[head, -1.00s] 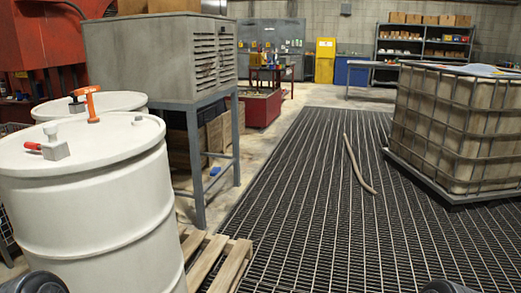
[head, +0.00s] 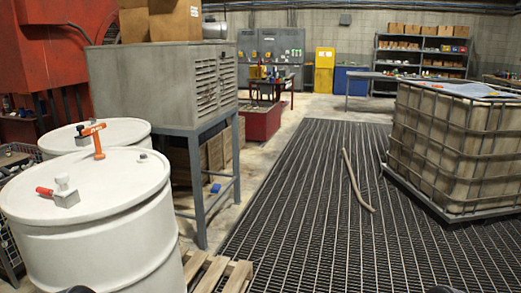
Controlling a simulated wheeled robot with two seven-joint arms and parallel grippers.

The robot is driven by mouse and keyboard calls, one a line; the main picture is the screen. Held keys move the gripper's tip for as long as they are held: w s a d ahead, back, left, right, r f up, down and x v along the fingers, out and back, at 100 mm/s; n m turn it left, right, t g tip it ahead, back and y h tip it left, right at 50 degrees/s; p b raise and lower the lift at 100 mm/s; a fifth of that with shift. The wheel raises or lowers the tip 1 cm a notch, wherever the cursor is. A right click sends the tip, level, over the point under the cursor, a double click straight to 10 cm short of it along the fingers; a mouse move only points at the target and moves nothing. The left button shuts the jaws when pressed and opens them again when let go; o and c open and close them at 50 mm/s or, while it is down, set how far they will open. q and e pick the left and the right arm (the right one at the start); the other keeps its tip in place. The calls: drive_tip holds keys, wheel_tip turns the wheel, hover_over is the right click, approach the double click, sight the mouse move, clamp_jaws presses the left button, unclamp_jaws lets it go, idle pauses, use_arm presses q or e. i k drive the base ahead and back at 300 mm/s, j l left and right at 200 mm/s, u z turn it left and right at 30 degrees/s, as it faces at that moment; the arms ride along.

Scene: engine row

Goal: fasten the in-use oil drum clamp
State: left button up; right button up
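Two white drums stand at the left in the head view. The near drum (head: 110,245) is large and upright. On its lid are a grey block with a red handle (head: 62,192), which looks like a clamp, and a small dark plug. The far drum (head: 105,134) is partly hidden behind it. An upright orange fitting with an orange top lever (head: 97,143) stands near where the two drums overlap; I cannot tell which drum bears it. I cannot tell which drum is in use, or whether a clamp is fastened. Neither gripper shows clearly.
A grey louvred cabinet on legs (head: 165,85) stands behind the drums. A wooden pallet (head: 215,272) lies right of the near drum. Dark floor grating (head: 310,230) is mostly clear, with a hose (head: 355,180) on it. A caged tank (head: 455,145) stands at the right.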

sight(41, 190)
drive_tip(key=u, duration=1.35)
